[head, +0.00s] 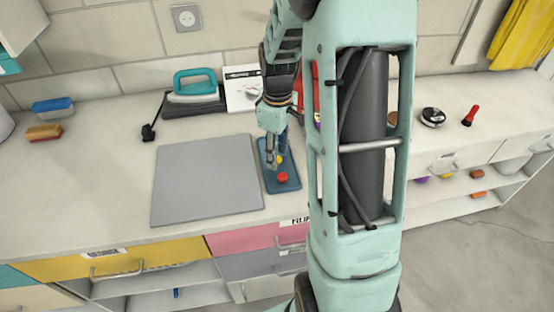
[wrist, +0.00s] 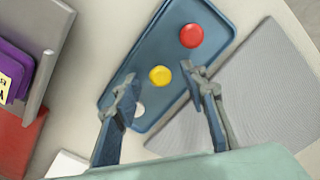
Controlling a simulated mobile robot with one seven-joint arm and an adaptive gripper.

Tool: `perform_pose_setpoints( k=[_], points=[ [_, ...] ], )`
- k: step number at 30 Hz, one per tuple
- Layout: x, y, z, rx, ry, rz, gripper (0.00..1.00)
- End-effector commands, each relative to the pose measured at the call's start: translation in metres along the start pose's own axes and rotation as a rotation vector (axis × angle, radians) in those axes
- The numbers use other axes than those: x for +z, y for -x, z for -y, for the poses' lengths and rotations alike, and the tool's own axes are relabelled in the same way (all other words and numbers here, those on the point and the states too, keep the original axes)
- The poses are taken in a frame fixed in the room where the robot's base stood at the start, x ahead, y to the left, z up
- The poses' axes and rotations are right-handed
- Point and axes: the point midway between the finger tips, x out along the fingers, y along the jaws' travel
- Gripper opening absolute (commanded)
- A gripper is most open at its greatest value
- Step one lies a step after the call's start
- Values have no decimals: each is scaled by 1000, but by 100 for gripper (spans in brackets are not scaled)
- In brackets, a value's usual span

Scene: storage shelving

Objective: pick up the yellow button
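The yellow button (wrist: 160,75) lies on a blue tray (wrist: 130,56), between a red button (wrist: 192,36) and a white button (wrist: 137,110). In the head view the yellow button (head: 280,160) is small and partly hidden by my gripper (head: 271,160), which hangs over the blue tray (head: 288,187). The red button (head: 282,177) sits nearer the tray's front end. In the wrist view my gripper (wrist: 160,82) is open. Its two fingers stand apart to the left and right of the yellow button, with nothing held between them. I cannot tell the height above the tray.
A grey board (head: 205,180) lies left of the tray. A teal-handled iron (head: 195,85) and a white box (head: 242,88) stand behind. In the wrist view a grey holder (wrist: 45,75) with purple items is at left.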

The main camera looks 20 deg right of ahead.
Motion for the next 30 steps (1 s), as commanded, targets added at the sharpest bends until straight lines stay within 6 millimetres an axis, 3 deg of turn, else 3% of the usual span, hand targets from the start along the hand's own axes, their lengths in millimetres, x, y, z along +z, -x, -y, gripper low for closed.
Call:
perform_pose_setpoints(
  k=[9,17,30],
  points=[
    [0,-6,0,1,0,0,38],
    [0,-6,0,1,0,0,10],
    [0,-2,0,2,0,-1,9]
  ],
)
